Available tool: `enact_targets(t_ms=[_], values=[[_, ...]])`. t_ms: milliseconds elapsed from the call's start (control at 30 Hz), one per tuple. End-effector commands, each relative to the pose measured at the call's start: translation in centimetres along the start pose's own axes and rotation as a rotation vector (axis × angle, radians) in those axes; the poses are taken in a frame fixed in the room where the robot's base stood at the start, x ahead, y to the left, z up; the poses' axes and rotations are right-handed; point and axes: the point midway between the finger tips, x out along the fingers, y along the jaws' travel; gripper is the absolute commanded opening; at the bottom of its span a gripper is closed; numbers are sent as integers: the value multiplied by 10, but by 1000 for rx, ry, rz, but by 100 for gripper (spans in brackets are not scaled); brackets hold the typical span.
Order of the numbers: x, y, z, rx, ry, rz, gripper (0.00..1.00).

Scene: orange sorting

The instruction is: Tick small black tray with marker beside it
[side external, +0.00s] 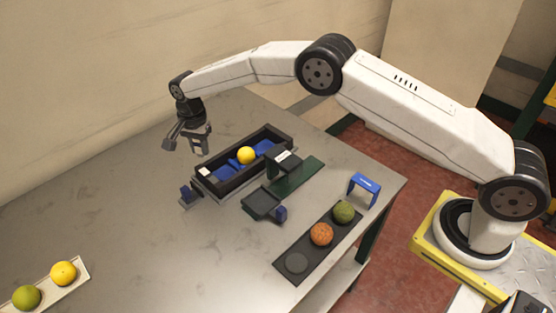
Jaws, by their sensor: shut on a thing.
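My gripper (187,146) hangs in the air behind and left of a black-walled box (278,135) with blue inside. It is shut on a small grey thing (200,143), too small to identify; I cannot tell whether it is a marker. A small dark tray-like piece (261,204) lies on the table in front of the box, with a small blue block (281,213) at its right end. A longer flat black tray (283,267) near the front edge holds an orange fruit (321,234), a green fruit (343,211) and an empty round spot. No marker shows clearly elsewhere.
A yellow fruit (246,155) lies in the box. A dark block (284,161) stands by a green strip (302,176). A blue arch (364,189) stands at right. A pale tray (80,271) holds two fruits at front left. The table's left middle is clear.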

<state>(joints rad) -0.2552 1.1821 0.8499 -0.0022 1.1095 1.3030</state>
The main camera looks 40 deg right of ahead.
Motion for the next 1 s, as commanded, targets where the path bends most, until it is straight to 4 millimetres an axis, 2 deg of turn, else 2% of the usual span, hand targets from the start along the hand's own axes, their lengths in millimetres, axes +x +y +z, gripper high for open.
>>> enact_targets(t_ms=[1000], values=[[56, 0, 0, 1, 0, 0, 0]])
